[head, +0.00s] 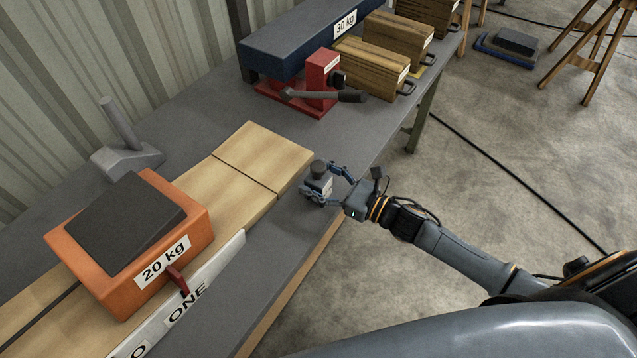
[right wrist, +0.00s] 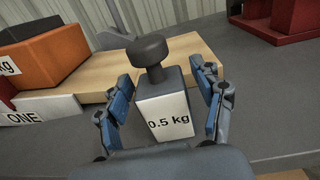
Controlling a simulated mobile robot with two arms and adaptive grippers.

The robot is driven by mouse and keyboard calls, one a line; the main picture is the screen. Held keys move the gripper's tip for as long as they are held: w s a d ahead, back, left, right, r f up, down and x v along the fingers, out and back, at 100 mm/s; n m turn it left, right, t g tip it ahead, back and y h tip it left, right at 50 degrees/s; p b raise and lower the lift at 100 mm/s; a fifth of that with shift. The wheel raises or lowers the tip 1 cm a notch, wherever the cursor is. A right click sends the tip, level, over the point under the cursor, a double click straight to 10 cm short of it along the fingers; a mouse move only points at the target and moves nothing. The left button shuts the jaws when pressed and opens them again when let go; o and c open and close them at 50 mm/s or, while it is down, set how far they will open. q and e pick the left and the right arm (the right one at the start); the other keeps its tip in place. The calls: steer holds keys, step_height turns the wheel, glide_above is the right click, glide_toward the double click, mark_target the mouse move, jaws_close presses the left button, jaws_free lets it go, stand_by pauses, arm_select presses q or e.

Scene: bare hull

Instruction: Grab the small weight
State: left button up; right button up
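The small weight (head: 319,184) is a grey block with a dark round knob on top and a white label. In the right wrist view the weight (right wrist: 165,105) reads 0.5 kg. It stands upright on the grey workbench near its front edge, beside the wooden board. My right gripper (head: 330,185) reaches in from the right. Its two blue-padded fingers (right wrist: 163,108) stand on either side of the weight, with gaps visible between pads and weight, so it is open around it. My left gripper is not in view.
An orange 20 kg weight (head: 122,277) sits on the wooden planks (head: 231,190) at left, behind a white ONE sign (head: 215,270). A red vise (head: 318,82), a navy 30 kg block (head: 290,42) and wooden blocks (head: 371,68) stand at the back. A grey hammer-like tool (head: 125,154) lies at the wall side.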

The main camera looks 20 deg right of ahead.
jaws_close()
steer(key=shift+r, duration=0.1)
